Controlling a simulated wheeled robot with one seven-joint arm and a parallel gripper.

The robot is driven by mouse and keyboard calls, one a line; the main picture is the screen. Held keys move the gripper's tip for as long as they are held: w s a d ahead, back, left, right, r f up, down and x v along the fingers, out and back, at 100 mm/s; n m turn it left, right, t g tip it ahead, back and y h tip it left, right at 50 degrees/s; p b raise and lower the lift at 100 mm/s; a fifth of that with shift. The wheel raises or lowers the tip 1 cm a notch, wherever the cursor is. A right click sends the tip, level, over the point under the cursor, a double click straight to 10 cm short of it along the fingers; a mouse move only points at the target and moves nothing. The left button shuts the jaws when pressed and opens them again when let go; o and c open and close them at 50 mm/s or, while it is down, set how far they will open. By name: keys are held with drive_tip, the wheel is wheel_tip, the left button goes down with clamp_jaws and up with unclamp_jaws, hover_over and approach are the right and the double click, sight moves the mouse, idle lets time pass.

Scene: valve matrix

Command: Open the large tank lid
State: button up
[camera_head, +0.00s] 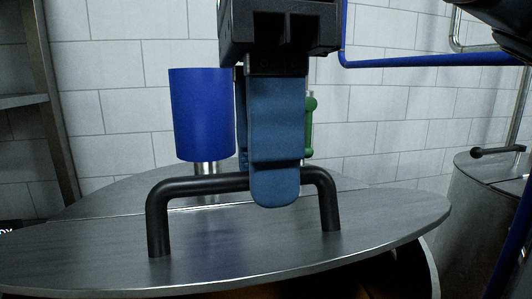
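The large tank lid (235,235) is a brushed steel plate filling the lower part of the view. A black bar handle (190,186) stands on it. My gripper (275,185) points down at the handle's middle, right of centre. One blue finger passes in front of the bar and hides part of it. The other finger is mostly hidden behind, and the gripper looks closed around the bar. Below the lid's front edge, a dark gap with an orange surface (300,292) shows, and the lid appears raised at the front.
A blue cylinder (202,115) on a metal stem stands behind the handle, left of my gripper. A green part (310,125) shows just right of the fingers. Another steel tank (485,215) with a black handle stands at right. A blue pipe (420,62) runs along the tiled wall.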

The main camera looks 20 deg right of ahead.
wheel_tip(320, 180, up, 7)
drive_tip(key=w+p, duration=0.1)
drive_tip(key=p, duration=0.2)
drive_tip(key=shift+w+d+f+p, duration=0.15)
drive_tip(key=shift+w+p, duration=0.1)
drive_tip(key=shift+p, duration=0.1)
idle(0.7)
